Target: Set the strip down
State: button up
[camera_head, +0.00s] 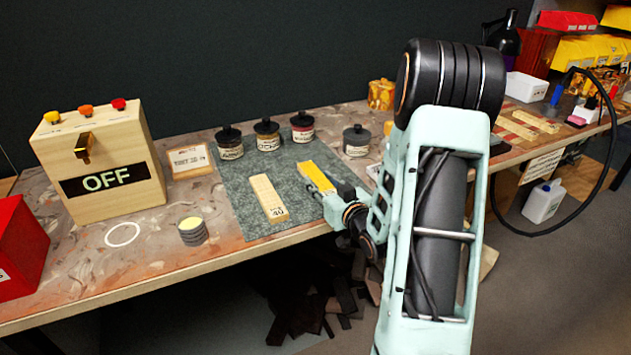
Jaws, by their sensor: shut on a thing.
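A yellow strip (317,176) is over the right part of the grey-green mat (240,171). My gripper (327,193) is shut on its near end, coming in from the right. I cannot tell whether the strip touches the mat. A pale wooden strip (268,198) marked "40" lies on the mat to the left, apart from the gripper. My arm hides part of the bench on the right.
Several dark-lidded jars (267,136) stand along the mat's back edge and to its right. A wooden box (97,165) reading "OFF", a small round tin (193,231) and a red box (18,248) stand left. Bare mat lies between the strips.

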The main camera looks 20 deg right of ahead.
jog(key=shift+s+f, duration=0.1)
jog(key=shift+f, duration=0.1)
jog(key=o, duration=1.2)
jog(key=shift+s+r, duration=0.15)
jog(key=shift+r, duration=0.15)
jog(key=s, duration=0.3)
jog(key=s+r+p, duration=0.1)
jog(key=s, duration=0.5)
jog(key=shift+d+r, duration=0.15)
jog(key=shift+r, duration=0.05)
jog(key=shift+s+r+p, duration=0.1)
jog(key=shift+r+p, duration=0.1)
jog(key=shift+p, duration=0.85)
jog(key=shift+s+p, duration=0.35)
jog(key=shift+p, duration=0.6)
jog(key=s+p, duration=0.1)
jog(key=p, duration=0.2)
jog(key=shift+s, duration=0.3)
